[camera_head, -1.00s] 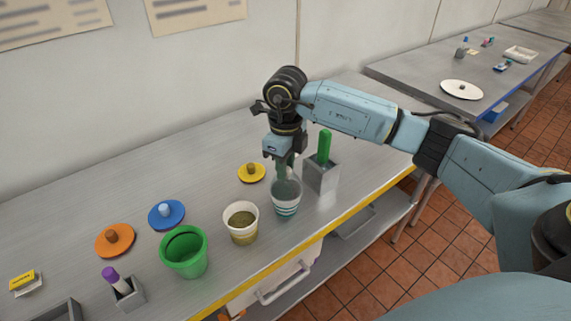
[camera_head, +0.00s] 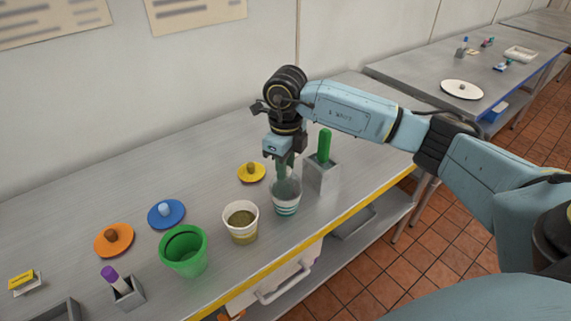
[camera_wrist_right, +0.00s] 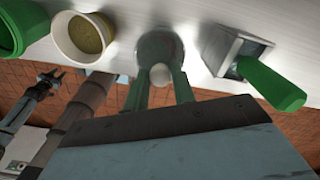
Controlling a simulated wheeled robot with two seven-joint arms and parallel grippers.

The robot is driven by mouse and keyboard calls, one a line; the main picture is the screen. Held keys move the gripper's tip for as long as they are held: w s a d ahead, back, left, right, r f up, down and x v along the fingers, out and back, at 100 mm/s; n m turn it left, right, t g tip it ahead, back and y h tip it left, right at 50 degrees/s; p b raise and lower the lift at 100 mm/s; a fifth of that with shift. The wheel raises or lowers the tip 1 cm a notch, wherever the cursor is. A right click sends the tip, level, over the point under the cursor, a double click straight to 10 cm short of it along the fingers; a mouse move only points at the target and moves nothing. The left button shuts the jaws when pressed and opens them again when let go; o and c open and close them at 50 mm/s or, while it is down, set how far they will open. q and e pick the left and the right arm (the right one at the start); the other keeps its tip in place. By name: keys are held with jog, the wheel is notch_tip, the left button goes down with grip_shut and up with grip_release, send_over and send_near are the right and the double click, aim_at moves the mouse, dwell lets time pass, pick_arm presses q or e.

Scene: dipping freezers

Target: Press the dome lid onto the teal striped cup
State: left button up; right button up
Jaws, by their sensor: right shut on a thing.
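The teal striped cup (camera_head: 286,208) stands upright on the steel counter, beside a grey holder. A clear dome lid (camera_head: 287,188) is at its mouth; whether it is fully seated I cannot tell. My right gripper (camera_head: 286,168) points down from above, shut on the dome lid. In the right wrist view a pale round knob (camera_wrist_right: 160,74) of the dome lid (camera_wrist_right: 160,46) sits between the green fingers. The lid hides most of the cup there. My left gripper (camera_wrist_right: 48,80) shows small at the left of that view, away from the cup, its jaw state unclear.
The grey holder with a green-handled tool (camera_head: 324,146) stands close right of the cup. A cream cup (camera_head: 240,236) and green bucket (camera_head: 183,264) stand to the left. Yellow (camera_head: 243,176), blue (camera_head: 157,221) and orange (camera_head: 104,246) lids lie behind. The counter's yellow front edge is near.

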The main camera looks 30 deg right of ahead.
jog(key=shift+f, duration=0.1)
jog(key=o, duration=1.1)
notch_tip(320, 180, up, 14)
jog(key=shift+f+b, duration=0.2)
jog(key=shift+b, duration=0.25)
jog(key=shift+a, duration=0.1)
